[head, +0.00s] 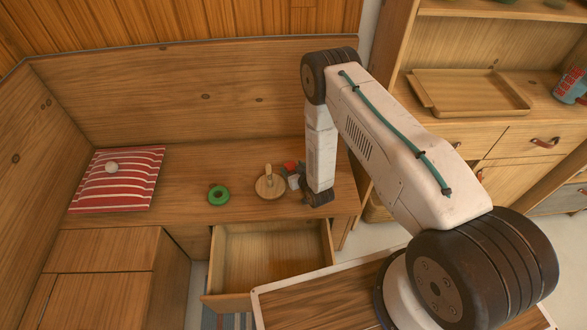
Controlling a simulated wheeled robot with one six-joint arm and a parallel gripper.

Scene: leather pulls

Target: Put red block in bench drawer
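The red block (290,167) shows as a small red patch on the wooden bench top, just behind a round wooden lid or board with an upright handle (270,184). My gripper (302,184) is low over the bench at the end of my arm, close to the right of the red block. Its fingers are small and partly hidden by my wrist, so I cannot tell whether they touch the block or are open. The bench drawer (270,258) is pulled out below the bench top, and its visible inside looks empty.
A green ring (219,195) lies left of the lid. A cabinet with a wooden tray (470,93) stands at right. The bench top between cloth and ring is clear.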

